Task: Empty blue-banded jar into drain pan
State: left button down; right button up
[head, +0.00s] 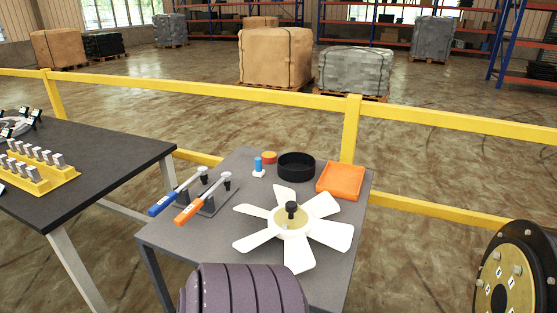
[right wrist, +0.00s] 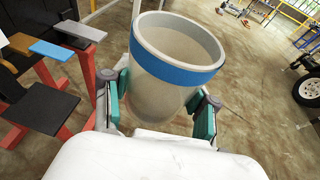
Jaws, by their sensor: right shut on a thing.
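The blue-banded jar (right wrist: 170,75) is in the right wrist view, a pale translucent cup with a blue band below its rim. My right gripper (right wrist: 160,100) is shut on it, with one teal-padded finger on each side. The jar's mouth faces up in that view, and its inside looks greyish beige; I cannot tell how full it is. A round black pan (head: 296,166), which looks like the drain pan, stands at the back of the grey table in the head view. The jar and both grippers are out of the head view.
The grey table (head: 160,235) also bears a white fan (head: 290,222), blue- and orange-handled tools (head: 190,205), an orange tray (head: 341,181) and a small blue-topped item (head: 258,166). A black table (head: 100,150) stands left. A yellow rail (head: 220,90) runs behind.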

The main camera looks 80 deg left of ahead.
aim_at(294, 167)
jog(key=k+u, duration=0.15)
jog(key=u, duration=0.35)
jog(key=k+u, duration=0.1)
jog(key=u, duration=0.35)
jog(key=l+u, duration=0.1)
jog(key=u, duration=0.3)
jog(key=l+u, duration=0.1)
jog(key=u, duration=0.25)
jog(key=l+u, duration=0.1)
jog(key=u, duration=0.3)
jog(key=l+u, duration=0.1)
jog(key=u, duration=0.3)
